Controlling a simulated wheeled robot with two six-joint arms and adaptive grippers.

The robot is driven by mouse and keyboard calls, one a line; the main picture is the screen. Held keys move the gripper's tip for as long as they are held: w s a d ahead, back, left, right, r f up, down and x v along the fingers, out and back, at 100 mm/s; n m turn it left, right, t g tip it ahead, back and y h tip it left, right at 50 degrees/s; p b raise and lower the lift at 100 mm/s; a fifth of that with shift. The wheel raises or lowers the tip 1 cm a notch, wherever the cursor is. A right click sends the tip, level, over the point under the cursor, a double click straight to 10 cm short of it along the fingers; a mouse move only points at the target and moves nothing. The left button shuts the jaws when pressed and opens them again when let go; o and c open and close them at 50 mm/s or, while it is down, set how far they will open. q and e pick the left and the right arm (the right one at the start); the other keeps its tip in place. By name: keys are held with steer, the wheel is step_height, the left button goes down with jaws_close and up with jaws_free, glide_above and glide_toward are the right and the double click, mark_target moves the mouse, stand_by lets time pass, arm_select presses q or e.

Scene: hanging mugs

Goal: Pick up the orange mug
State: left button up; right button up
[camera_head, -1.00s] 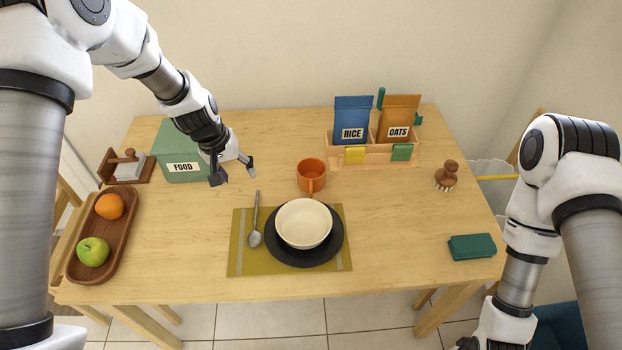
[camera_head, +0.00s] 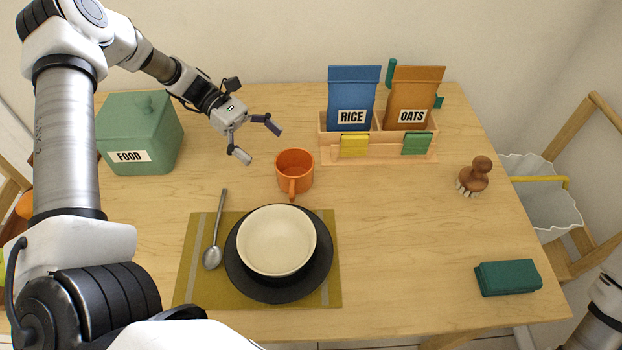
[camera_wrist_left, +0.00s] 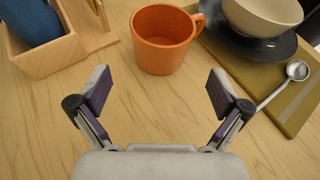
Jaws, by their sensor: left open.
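The orange mug (camera_head: 295,171) stands upright on the wooden table, behind the place setting, with its handle toward the front. My left gripper (camera_head: 256,141) is open and empty, above the table just behind and to the left of the mug. In the left wrist view the mug (camera_wrist_left: 164,39) is at the top middle, beyond the two spread fingertips (camera_wrist_left: 158,92), with its handle at the right. The fingers are apart from it. At the lower right edge of the head view part of my right arm shows, but its gripper is out of view.
A cream bowl (camera_head: 277,240) sits on a dark plate (camera_head: 318,279) on the olive placemat (camera_head: 186,288), beside a spoon (camera_head: 213,255). A green food box (camera_head: 168,135) stands left. A wooden rack (camera_head: 386,154) with rice and oats bags stands behind right.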

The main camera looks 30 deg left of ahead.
mark_target(279, 159)
arm_select(q)
steer(key=x, duration=0.8)
steer(key=shift+s+r, duration=0.1)
steer(key=shift+s, duration=0.1)
steer(key=shift+a, duration=0.1)
steer(key=c, duration=1.2)
